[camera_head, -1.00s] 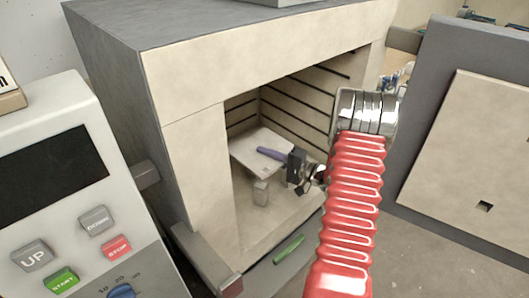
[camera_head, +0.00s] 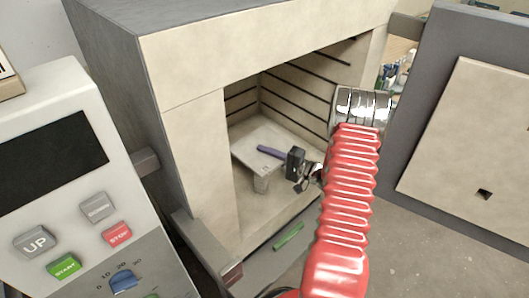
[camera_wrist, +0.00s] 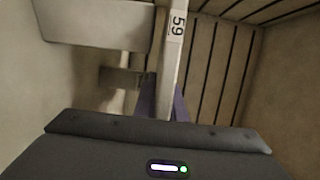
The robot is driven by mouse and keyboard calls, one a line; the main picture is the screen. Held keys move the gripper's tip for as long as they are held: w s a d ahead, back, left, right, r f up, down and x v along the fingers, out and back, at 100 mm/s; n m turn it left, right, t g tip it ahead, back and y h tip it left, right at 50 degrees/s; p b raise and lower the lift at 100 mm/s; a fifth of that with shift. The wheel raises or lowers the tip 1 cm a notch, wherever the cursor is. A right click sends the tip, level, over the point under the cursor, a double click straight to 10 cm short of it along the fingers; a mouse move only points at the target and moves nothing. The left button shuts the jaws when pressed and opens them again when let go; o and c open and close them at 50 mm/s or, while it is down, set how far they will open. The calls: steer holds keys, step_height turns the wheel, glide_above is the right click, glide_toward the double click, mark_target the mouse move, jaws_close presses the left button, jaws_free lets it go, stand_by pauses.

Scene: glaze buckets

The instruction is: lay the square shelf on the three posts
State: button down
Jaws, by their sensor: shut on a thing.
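The square shelf (camera_head: 258,139) is a pale flat slab inside the open kiln, about level. My gripper (camera_head: 270,152) is shut on its near right side, with one purple finger on top. In the wrist view the shelf (camera_wrist: 175,60) shows edge-on, marked 59, between the purple fingers (camera_wrist: 164,103). In the wrist view a near post (camera_wrist: 95,22) and a darker one (camera_wrist: 122,77) lie left of the shelf. I cannot tell whether the shelf touches them. A third post is not visible.
The kiln (camera_head: 195,135) has thick pale walls close around the shelf, with dark grooves inside. Its door (camera_head: 470,150) stands open at right. A control box (camera_head: 60,190) is at left. A green stick (camera_head: 289,236) lies at the kiln's front.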

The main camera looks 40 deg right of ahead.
steer(key=shift+f, duration=0.4)
stand_by(0.8)
steer(key=c, duration=1.8)
jaws_free()
steer(key=shift+f, duration=0.1)
steer(key=shift+o, duration=0.3)
steer(key=shift+f, duration=0.1)
steer(key=shift+s, duration=0.1)
steer(key=v, duration=1.3)
steer(key=shift+s+d, duration=0.2)
steer(key=shift+s, duration=0.15)
